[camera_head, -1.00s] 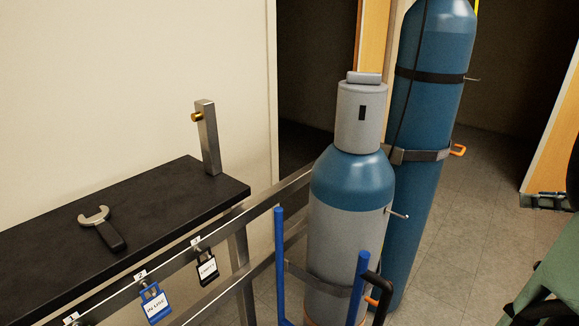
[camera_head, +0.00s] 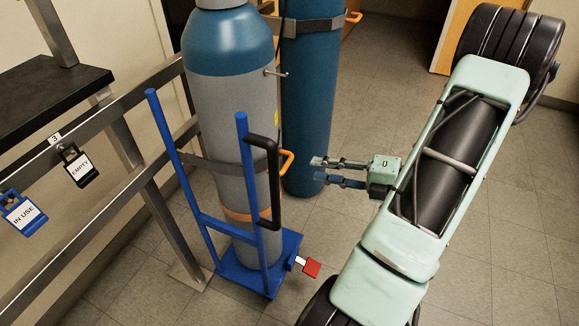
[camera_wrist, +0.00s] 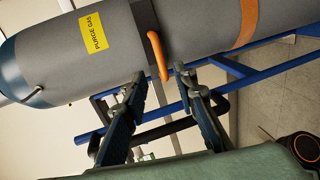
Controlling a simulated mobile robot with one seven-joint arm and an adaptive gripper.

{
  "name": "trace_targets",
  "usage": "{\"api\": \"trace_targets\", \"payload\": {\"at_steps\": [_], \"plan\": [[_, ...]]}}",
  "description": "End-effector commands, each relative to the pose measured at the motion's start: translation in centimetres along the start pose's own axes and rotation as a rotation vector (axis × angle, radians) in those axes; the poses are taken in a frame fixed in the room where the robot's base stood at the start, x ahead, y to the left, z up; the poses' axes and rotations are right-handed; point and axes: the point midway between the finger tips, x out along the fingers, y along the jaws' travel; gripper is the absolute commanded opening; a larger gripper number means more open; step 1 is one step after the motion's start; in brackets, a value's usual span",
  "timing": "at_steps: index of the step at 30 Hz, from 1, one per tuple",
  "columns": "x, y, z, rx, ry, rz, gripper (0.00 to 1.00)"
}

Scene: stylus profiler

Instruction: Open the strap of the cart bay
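The blue cart (camera_head: 243,165) holds a grey cylinder (camera_head: 228,110) with a blue shoulder. A grey strap (camera_head: 200,168) runs around the cylinder. Its orange handle (camera_head: 287,160) sticks out on the right, beside the cart's black grip. The strap looks closed. My gripper (camera_head: 318,171) is open and empty, to the right of the handle, pointing at it. Contact cannot be told. The strap (camera_wrist: 145,17) also shows there.
A taller blue cylinder (camera_head: 306,110) stands behind, with its own strap (camera_head: 310,27) and orange handle (camera_head: 354,17). A rail with tags (camera_head: 80,167) and a black bench (camera_head: 45,95) are at left. A red piece (camera_head: 311,270) sits by the cart base. Floor at right is clear.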

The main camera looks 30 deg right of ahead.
Motion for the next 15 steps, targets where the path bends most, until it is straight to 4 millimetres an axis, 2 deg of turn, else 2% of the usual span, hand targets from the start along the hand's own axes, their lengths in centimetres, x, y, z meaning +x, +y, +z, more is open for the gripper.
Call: {"api": "trace_targets", "payload": {"at_steps": [9, 15], "plan": [[5.8, -0.2, -0.1, -0.005, 0.006, -0.003, 0.26], [8.8, -0.2, -0.1, -0.005, 0.004, -0.003, 0.26]]}}
